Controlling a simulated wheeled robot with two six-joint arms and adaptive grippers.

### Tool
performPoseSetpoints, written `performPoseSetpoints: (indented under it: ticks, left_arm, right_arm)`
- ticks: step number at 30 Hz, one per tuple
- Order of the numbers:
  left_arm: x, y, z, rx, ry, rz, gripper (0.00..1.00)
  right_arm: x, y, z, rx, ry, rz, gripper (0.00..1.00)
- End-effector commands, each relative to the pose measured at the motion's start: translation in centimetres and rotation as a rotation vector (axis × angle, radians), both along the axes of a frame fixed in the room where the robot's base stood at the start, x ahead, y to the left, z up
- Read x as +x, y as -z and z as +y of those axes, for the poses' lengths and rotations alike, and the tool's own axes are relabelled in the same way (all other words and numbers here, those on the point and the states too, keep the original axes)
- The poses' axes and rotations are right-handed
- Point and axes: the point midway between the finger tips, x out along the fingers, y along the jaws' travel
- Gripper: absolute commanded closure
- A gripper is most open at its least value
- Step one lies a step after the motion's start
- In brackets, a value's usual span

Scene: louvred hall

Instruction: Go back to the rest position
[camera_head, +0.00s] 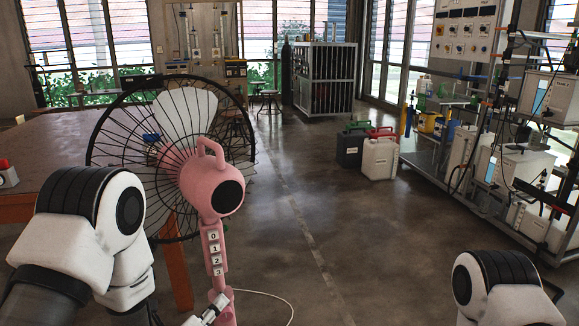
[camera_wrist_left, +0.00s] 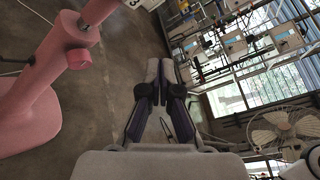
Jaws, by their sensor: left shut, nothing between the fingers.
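My left gripper (camera_head: 214,308) shows only partly at the bottom of the head view, close to the lower pole of a pink fan (camera_head: 213,190). In the left wrist view its two dark fingers (camera_wrist_left: 160,80) meet at the tips, shut with nothing between them. The fan's pink base and pole (camera_wrist_left: 30,110) stand to the left of the fingers there, apart from them. My right gripper is out of view; only part of my right arm shows at the bottom right of the head view.
A wooden table (camera_head: 60,140) stands at the left behind the fan. A dark jerrycan (camera_head: 349,148) and a white jerrycan (camera_head: 379,158) stand on the floor. A rack of equipment (camera_head: 500,150) lines the right side. The middle floor is clear, with a white cable near the fan.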

Motion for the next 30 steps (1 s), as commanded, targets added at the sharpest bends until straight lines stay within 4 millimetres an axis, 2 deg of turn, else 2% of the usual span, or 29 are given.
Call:
performPoseSetpoints:
  ticks: [1, 3, 5, 6, 8, 9, 12, 15, 18, 24, 27, 30]
  left_arm:
    - [-1.8, 4.3, 0.6, -0.005, -0.026, 0.118, 1.0]
    - [-4.8, 10.0, 1.6, -0.093, -0.096, 0.331, 1.0]
    - [-7.9, 14.4, 2.5, -0.214, -0.193, 0.532, 1.0]
    - [-10.3, 17.1, 3.2, -0.309, -0.282, 0.667, 1.0]
    - [-14.4, 20.7, 4.2, -0.473, -0.46, 0.87, 1.0]
    - [-17.1, 22.5, 4.7, -0.586, -0.599, 0.984, 1.0]
    - [-22.4, 25.0, 5.9, -0.836, -0.954, 1.164, 1.0]
    - [-25.7, 25.7, 6.5, -1.04, -1.27, 1.222, 1.0]
    - [-28.0, 25.9, 6.9, -1.208, -1.545, 1.213, 1.0]
    - [-30.8, 26.0, 7.1, -1.5, -1.993, 1.069, 1.0]
    - [-30.7, 21.5, 7.1, -1.525, -2.005, 1.053, 1.0]
    - [-30.6, 18.4, 7.1, -1.524, -2.002, 1.054, 1.0]
  right_arm:
    - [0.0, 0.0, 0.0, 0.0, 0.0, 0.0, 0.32]
    - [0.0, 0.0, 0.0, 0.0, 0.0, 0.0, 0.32]
    - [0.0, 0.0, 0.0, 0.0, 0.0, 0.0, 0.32]
    - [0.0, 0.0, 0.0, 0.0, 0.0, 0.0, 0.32]
    - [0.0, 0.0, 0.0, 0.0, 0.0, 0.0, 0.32]
    - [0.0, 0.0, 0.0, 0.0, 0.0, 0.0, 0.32]
    - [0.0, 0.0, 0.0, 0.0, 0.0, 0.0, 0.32]
    - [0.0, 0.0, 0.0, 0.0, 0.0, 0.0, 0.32]
    - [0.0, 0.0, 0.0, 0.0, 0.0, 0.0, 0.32]
    - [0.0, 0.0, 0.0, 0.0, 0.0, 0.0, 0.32]
    - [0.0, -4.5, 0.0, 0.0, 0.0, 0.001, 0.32]
    - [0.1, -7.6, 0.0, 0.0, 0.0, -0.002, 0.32]
